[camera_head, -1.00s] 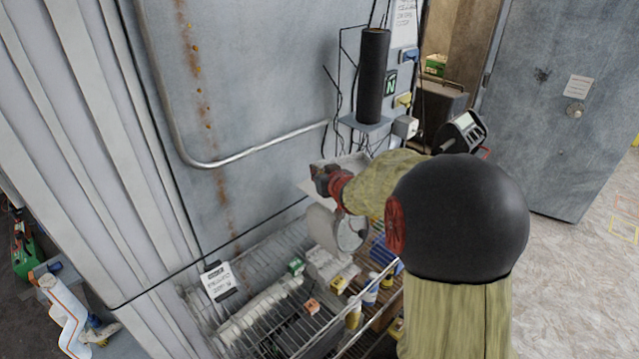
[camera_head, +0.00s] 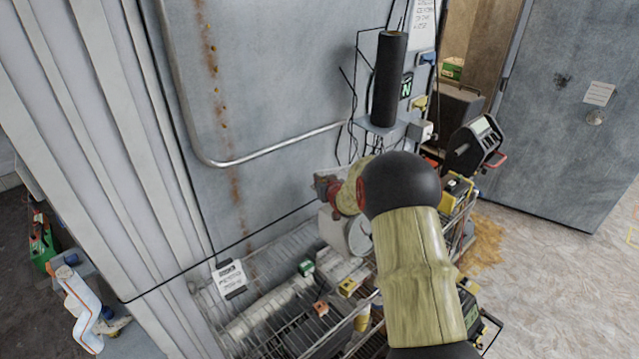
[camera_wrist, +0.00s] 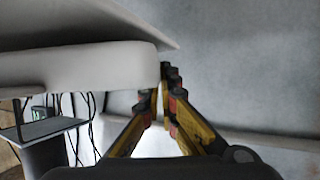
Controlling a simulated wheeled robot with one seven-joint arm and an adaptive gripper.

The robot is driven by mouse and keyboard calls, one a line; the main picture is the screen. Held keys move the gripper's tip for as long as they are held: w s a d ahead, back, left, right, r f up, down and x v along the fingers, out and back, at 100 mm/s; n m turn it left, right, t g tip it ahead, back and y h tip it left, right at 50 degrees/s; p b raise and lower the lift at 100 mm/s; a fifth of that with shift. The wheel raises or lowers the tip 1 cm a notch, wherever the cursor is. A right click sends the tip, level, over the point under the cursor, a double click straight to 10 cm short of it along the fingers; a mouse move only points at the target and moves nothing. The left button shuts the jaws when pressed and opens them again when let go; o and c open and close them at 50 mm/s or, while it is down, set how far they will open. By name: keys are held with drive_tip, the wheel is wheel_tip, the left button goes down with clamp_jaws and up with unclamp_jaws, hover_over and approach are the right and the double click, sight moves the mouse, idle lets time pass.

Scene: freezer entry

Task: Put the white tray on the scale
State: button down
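The white tray (camera_head: 326,172) is a thin pale edge in the head view, partly hidden behind my wrist. It lies at the top of the white scale (camera_head: 331,229), whose round dial (camera_head: 358,238) faces right. In the wrist view a thin pale plate, seemingly the tray (camera_wrist: 130,20), lies over a thick rounded white slab (camera_wrist: 80,66). I cannot tell if the two touch. My gripper (camera_wrist: 169,72) has its yellow fingers brought together at the tips, just right of the slab's end. I see nothing between them. The head view hides the fingertips.
A wire rack (camera_head: 270,300) with small boxes stands below the scale. A metal wall with a bent rail (camera_head: 280,147) is behind. A black cylinder (camera_head: 388,80) on a small shelf and hanging cables are close above. Open floor (camera_head: 590,270) lies right.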

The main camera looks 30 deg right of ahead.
drive_tip(key=shift+f, duration=0.55)
drive_tip(key=shift+f, duration=0.15)
drive_tip(key=c, duration=2.3)
unclamp_jaws()
drive_tip(key=shift+o, duration=1.3)
